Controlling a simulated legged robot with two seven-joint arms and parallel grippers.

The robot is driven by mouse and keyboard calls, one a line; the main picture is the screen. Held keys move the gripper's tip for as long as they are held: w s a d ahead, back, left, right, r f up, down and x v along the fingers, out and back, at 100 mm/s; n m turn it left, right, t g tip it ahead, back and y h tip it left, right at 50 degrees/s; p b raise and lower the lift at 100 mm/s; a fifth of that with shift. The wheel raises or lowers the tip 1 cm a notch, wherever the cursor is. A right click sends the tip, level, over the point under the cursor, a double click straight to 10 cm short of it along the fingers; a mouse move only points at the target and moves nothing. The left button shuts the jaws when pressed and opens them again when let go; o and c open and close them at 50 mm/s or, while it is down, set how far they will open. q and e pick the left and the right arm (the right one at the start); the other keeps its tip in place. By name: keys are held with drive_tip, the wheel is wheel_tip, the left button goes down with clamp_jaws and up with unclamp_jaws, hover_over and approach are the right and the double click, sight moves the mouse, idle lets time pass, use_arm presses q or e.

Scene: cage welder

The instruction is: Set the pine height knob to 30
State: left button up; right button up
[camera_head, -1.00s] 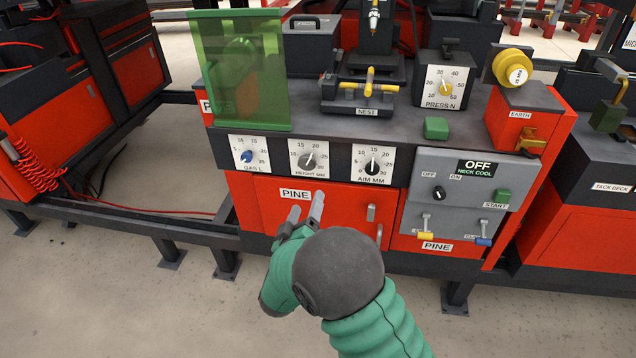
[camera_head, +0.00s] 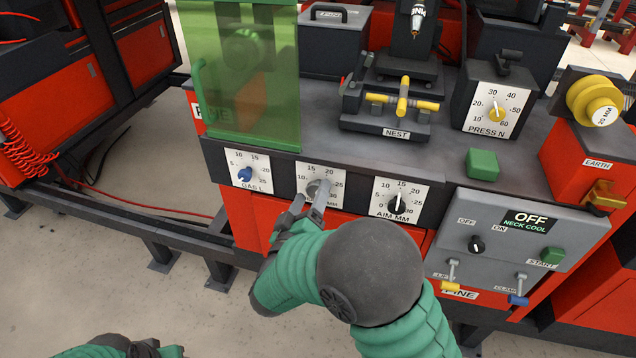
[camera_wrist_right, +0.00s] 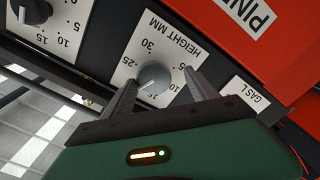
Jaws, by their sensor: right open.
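The grey height knob (camera_head: 316,188) sits on its white HEIGHT MM dial plate (camera_head: 337,171) on the front of the pine station, between the gas and aim dials. My right gripper (camera_head: 310,206) is open at the knob's front. In the right wrist view, the knob (camera_wrist_right: 154,78) lies between the two spread fingers (camera_wrist_right: 158,92); contact is not clear. Its pale pointer line slants to the lower left, away from the printed 30; a finger covers part of the scale. My left gripper (camera_head: 145,348) shows only partly at the bottom edge, its fingers unclear.
The blue-knobbed gas dial (camera_head: 247,171) is left of the height dial and the aim dial (camera_head: 398,199) right. A green transparent shield (camera_head: 240,85) stands above. A grey control panel (camera_head: 515,240) with switches is at right. Open floor lies at lower left.

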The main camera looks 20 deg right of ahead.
drive_tip(key=shift+d, duration=1)
drive_tip(key=shift+a+r, duration=0.1)
drive_tip(key=shift+a, duration=0.6)
drive_tip(key=c, duration=0.3)
drive_tip(key=shift+a, duration=0.15)
drive_tip(key=shift+c, duration=2.5)
drive_tip(key=shift+s+d, duration=0.1)
drive_tip(key=shift+d, duration=0.35)
drive_tip(key=c, duration=0.6)
use_arm(q)
drive_tip(key=shift+d+r, duration=0.1)
drive_tip(key=shift+d, duration=0.4)
use_arm(e)
drive_tip(key=shift+o, duration=0.2)
use_arm(q)
drive_tip(key=shift+a, duration=0.1)
use_arm(e)
drive_tip(key=shift+a, duration=0.15)
